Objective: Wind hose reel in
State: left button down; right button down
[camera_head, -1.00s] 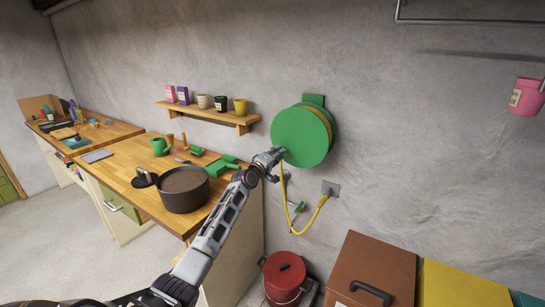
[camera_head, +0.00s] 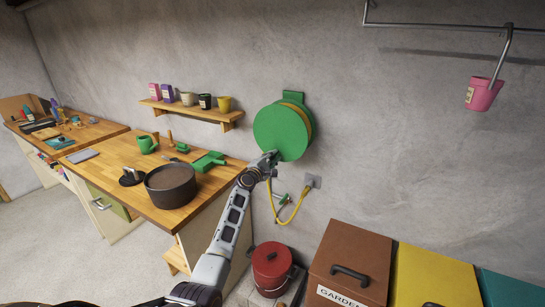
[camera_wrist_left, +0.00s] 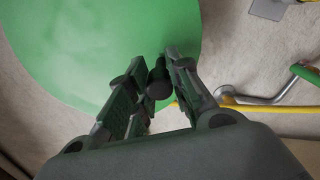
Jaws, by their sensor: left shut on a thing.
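The hose reel (camera_head: 281,132) is a round green disc on the wall, right of the small shelf. Its green face also fills the upper left of the left wrist view (camera_wrist_left: 95,45). My left gripper (camera_head: 268,160) is at the lower part of the reel's face. In the left wrist view its fingers (camera_wrist_left: 158,78) are shut on a dark round knob, the reel's handle (camera_wrist_left: 158,84). The yellow hose (camera_head: 293,214) hangs in a loop below the reel, near a green-handled tap (camera_head: 281,197). My right gripper is not in view.
The wooden workbench (camera_head: 118,152) at left holds a dark pot (camera_head: 171,187) and garden tools. Below the reel stand a red lidded bucket (camera_head: 272,266), a brown bin (camera_head: 352,252) and a yellow bin (camera_head: 432,272). A pink bucket (camera_head: 483,95) hangs at upper right.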

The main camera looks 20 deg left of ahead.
pick_arm(q)
jog(key=shift+d+f, duration=0.15)
jog(key=shift+d, duration=0.05)
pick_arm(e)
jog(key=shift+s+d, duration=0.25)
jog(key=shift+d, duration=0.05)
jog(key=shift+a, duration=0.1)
pick_arm(q)
jog(key=c, duration=1.3)
grip_release()
jog(key=shift+o, duration=0.2)
jog(key=shift+s+a, duration=0.1)
jog(key=shift+s, duration=0.7)
jog(key=s, duration=1)
jog(key=shift+s+a+f, duration=0.15)
jog(key=shift+s+a, duration=0.05)
jog(key=shift+a, duration=0.1)
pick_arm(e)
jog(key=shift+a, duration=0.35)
